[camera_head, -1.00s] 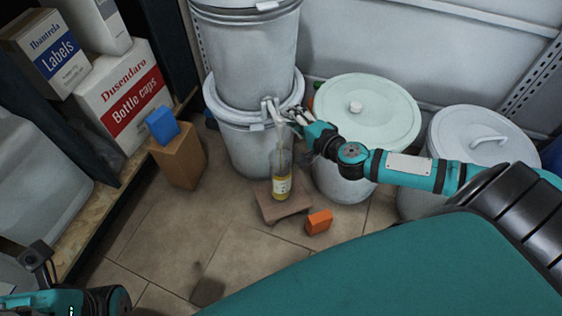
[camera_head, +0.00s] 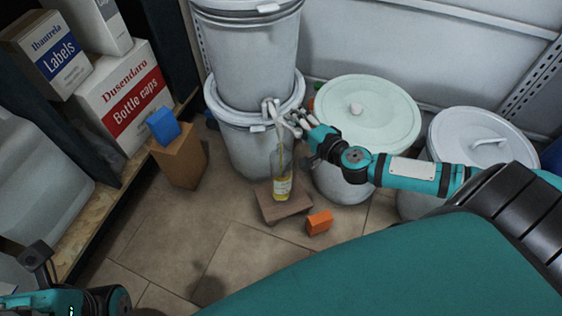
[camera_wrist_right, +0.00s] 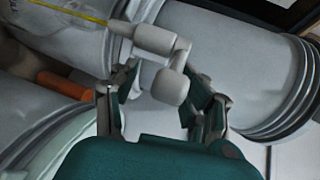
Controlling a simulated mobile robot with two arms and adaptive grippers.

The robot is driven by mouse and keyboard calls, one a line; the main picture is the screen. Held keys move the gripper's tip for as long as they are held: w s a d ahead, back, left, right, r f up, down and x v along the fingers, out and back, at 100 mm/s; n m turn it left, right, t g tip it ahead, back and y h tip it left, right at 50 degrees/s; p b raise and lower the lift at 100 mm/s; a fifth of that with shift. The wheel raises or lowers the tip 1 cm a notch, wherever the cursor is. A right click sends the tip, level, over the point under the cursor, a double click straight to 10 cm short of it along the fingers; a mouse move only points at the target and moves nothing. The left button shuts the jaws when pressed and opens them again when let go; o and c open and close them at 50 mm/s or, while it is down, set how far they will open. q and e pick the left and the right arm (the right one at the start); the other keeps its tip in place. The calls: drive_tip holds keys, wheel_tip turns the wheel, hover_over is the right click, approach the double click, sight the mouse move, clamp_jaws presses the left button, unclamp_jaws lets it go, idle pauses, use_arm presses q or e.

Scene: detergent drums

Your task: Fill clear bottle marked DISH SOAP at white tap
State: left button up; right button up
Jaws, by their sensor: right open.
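The clear bottle (camera_head: 282,187) stands upright on a low brown stand (camera_head: 270,207). It has yellow liquid in its lower part; its label is too small to read. The white tap (camera_head: 270,106) is on the lower drum of a stack, above the bottle. A thin yellow stream (camera_wrist_right: 75,12) runs from the tap (camera_wrist_right: 150,38) in the wrist view. My right gripper (camera_head: 300,122) is open beside the tap. In the wrist view its fingers (camera_wrist_right: 160,92) are on either side of the tap's rounded end; contact is unclear. My left gripper is out of view.
White lidded drums (camera_head: 365,115) stand behind and below my right arm. An orange block (camera_head: 319,222) lies right of the stand. A cardboard box (camera_head: 180,163) with a blue block (camera_head: 163,125) is at left, near the shelf. The front floor is clear.

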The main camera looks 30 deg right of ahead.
drive_tip(key=shift+s+a+r+p, duration=0.1)
drive_tip(key=shift+s+r+p, duration=0.25)
drive_tip(key=shift+s, duration=0.45)
drive_tip(key=shift+s+a+r+p, duration=0.1)
drive_tip(key=shift+s+r+p, duration=0.2)
drive_tip(key=shift+s, duration=0.5)
drive_tip(key=shift+d, duration=0.1)
drive_tip(key=v, duration=1.2)
